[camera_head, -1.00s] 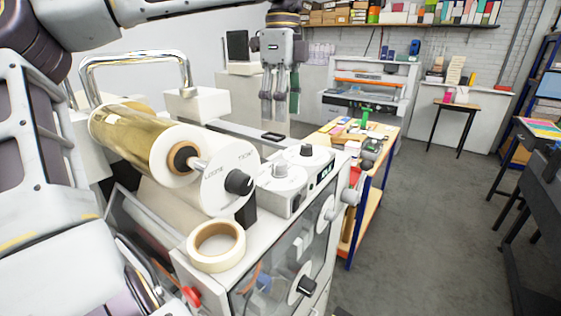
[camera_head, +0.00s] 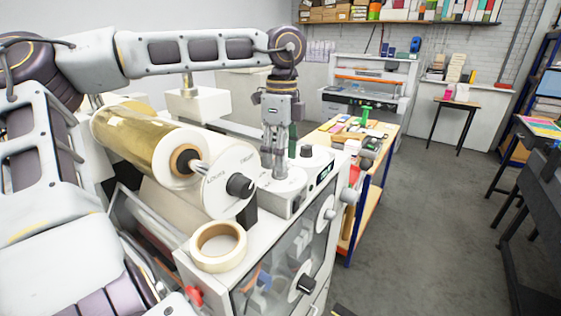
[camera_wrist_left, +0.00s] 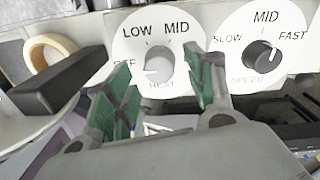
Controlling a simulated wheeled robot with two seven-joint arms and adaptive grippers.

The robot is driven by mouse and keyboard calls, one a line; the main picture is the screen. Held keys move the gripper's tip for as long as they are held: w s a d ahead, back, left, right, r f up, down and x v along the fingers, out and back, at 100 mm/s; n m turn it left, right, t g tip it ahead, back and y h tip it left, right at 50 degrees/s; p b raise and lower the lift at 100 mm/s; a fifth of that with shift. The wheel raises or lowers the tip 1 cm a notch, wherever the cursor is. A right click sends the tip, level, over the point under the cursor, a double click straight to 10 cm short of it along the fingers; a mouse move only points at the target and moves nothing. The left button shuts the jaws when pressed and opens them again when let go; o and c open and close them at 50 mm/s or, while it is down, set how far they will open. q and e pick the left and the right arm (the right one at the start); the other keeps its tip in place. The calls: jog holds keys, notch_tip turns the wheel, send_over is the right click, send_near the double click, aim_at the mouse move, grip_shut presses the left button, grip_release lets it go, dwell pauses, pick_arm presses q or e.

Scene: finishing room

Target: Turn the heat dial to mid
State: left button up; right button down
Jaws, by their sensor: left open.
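The heat dial (camera_wrist_left: 158,65) is a pale grey knob on a white disc marked OFF, LOW, MID and HEAT in the left wrist view. Its pointer is hard to read; it seems turned toward the OFF side. In the head view its disc (camera_head: 287,183) lies on top of the machine's small control box, with the knob largely hidden by the fingers. My left gripper (camera_head: 276,170) points down over this dial. In the wrist view its green-padded fingers (camera_wrist_left: 160,95) are open, one on either side of the knob; contact cannot be told. My right gripper is not in view.
The black-knobbed speed dial (camera_wrist_left: 262,55) sits close beside the heat dial. A gold foil roll (camera_head: 140,140) with a large dial disc stands left of the control box. A tape roll (camera_head: 218,246) lies on the machine's front top. Open floor (camera_head: 420,230) is to the right.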

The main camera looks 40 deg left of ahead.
pick_arm(q)
jog(key=shift+f, duration=1.3)
jog(key=c, duration=1)
